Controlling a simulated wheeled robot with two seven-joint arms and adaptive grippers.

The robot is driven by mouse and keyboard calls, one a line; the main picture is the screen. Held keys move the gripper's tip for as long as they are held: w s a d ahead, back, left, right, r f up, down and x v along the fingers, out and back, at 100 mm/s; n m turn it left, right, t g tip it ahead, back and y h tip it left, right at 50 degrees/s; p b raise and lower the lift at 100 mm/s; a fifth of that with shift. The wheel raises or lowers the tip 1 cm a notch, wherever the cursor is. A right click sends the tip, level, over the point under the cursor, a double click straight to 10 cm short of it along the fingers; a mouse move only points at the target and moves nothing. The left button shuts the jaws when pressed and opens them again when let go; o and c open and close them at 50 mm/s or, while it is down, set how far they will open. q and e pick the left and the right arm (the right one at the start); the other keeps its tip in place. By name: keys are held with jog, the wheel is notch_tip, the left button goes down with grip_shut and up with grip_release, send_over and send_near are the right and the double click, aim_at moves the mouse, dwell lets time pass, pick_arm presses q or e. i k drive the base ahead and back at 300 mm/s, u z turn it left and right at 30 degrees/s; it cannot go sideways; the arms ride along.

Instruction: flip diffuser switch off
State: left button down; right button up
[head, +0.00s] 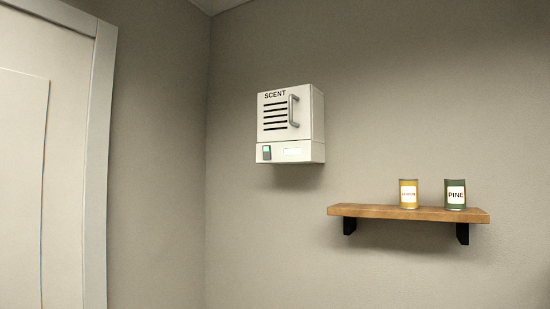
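The diffuser (307,115) is a white box marked "SCENT", fixed to the wall a little right of the corner. Its front door has several dark slots and a grey vertical handle (293,111), and looks closed. Below the door, at the lower left of the front, is a small switch (266,152) with a green upper part and a dark grey lower part. A pale label or panel (293,151) sits to its right. Neither of my grippers is in the head view.
A wooden shelf (385,212) on black brackets is on the wall to the lower right. A yellow can (408,201) and a green can marked "PINE" (455,203) stand on it. A white door (45,150) with its frame is at the left.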

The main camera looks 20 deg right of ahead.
aim_at(267, 156)
jog(key=z, duration=0.75)
jog(key=i, duration=0.8)
jog(key=z, duration=0.85)
